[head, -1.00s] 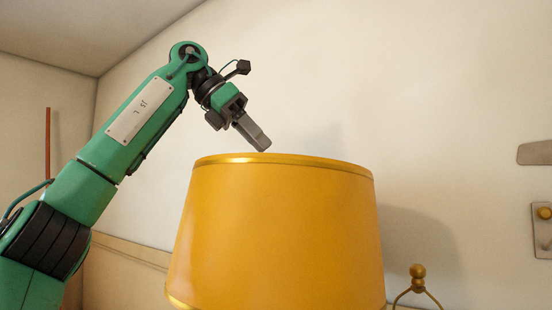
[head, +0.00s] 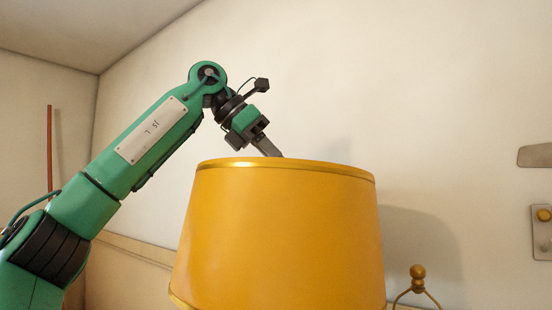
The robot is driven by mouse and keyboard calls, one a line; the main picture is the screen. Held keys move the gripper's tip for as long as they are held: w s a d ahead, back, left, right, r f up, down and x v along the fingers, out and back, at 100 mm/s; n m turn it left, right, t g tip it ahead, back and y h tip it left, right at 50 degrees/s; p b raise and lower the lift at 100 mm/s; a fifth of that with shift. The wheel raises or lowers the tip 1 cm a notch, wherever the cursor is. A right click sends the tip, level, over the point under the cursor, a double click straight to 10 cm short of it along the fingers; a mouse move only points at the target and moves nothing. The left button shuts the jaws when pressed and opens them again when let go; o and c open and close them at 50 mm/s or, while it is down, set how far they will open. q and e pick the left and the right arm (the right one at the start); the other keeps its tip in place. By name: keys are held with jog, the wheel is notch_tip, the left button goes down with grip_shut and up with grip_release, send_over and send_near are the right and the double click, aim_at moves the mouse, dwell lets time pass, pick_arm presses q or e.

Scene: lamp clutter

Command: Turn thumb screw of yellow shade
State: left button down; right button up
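The yellow shade (head: 280,235) stands large in the middle of the head view, its top rim seen nearly edge-on. No thumb screw shows; the shade's top opening and inside are hidden behind its front wall. My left gripper (head: 268,149) comes in from the upper left and points down and to the right over the shade's top. Its fingertips are hidden behind the front rim, so I cannot tell whether they are apart or touching anything. My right gripper is not in view.
A brass knob on a curved wire frame (head: 418,272) stands right of the shade. A wall plate with a yellow button (head: 541,232) and a grey metal piece (head: 536,155) are on the right wall.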

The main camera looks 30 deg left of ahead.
pick_arm(q)
jog(key=n+y+b, duration=0.1)
jog(key=n+t+y+b, duration=0.1)
jog(key=n, duration=0.1)
jog(key=shift+s+d, duration=0.2)
jog(key=shift+d, duration=0.1)
jog(key=shift+d+n+t+y+b, duration=0.2)
jog(key=shift+n+t+y+b, duration=0.35)
jog(key=shift+n+y, duration=0.55)
jog(key=shift+d+n+t+y+b, duration=0.2)
jog(key=shift+n+t+y+b, duration=0.1)
jog(key=shift+n+y, duration=1)
jog(key=shift+n, duration=0.3)
jog(key=c, duration=1.5)
grip_release()
jog(key=shift+c, duration=0.2)
jog(key=shift+s+r, duration=0.1)
